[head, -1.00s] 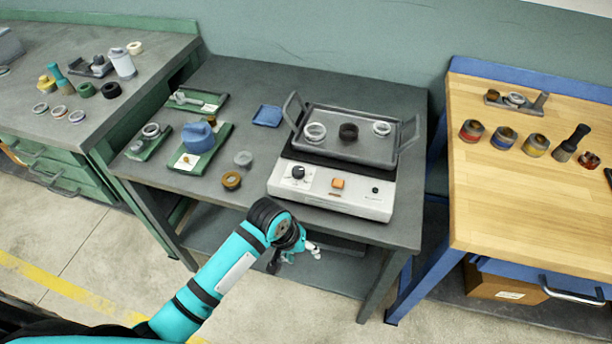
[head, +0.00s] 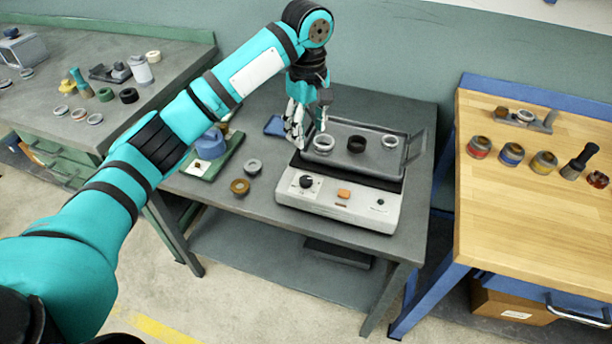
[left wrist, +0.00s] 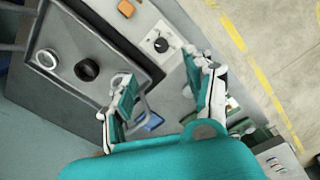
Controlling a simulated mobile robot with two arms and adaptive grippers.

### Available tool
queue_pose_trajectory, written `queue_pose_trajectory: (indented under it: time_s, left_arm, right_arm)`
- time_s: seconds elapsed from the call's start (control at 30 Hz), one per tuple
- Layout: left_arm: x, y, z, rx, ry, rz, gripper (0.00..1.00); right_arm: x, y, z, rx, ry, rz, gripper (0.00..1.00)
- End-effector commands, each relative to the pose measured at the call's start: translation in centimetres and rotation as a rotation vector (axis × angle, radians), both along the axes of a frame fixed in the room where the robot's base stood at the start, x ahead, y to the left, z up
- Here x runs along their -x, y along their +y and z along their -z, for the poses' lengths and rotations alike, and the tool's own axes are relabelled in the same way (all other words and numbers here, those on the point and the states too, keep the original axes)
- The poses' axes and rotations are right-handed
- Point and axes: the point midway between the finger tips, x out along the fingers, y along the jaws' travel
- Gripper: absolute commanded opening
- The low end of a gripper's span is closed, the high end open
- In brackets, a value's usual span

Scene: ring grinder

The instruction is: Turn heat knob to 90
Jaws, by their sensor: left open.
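The heat knob (head: 306,181) is a black dial on a pale plate at the left of the white hotplate's front panel (head: 330,208). It also shows in the left wrist view (left wrist: 161,45), ahead of and between the fingers; its setting is too small to read. My left gripper (head: 309,128) hangs downward over the left end of the tray on the hotplate, above and behind the knob and apart from it. In the left wrist view its fingers (left wrist: 163,86) are spread, with nothing between them. My right gripper is not in view.
The grey tray (head: 372,165) holds two pale rings and a dark one; its left handle is near my gripper. An orange switch (head: 344,193) sits right of the knob. Two small rings (head: 240,186) lie left of the hotplate. A wooden bench (head: 530,220) stands right.

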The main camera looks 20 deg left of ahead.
Motion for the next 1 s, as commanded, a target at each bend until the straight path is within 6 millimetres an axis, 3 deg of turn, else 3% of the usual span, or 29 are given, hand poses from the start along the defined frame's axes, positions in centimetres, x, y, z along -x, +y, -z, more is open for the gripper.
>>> queue_pose_trajectory:
  time_s: [0.13, 0.27, 0.8, 1.0]
  left_arm:
    - [-0.3, 0.6, -1.0, -0.008, 0.005, -0.049, 0.53]
    - [-0.2, 0.6, 0.3, -0.009, 0.007, -0.05, 0.53]
    - [-0.2, 0.5, 11.6, -0.009, 0.005, -0.047, 0.53]
    - [-0.3, 0.5, 14.7, -0.008, 0.004, -0.048, 0.53]
  right_arm:
    - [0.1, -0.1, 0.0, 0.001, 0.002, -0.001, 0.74]
    - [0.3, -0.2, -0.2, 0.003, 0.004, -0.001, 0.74]
    - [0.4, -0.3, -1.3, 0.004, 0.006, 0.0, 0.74]
    - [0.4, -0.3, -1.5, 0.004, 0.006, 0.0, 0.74]
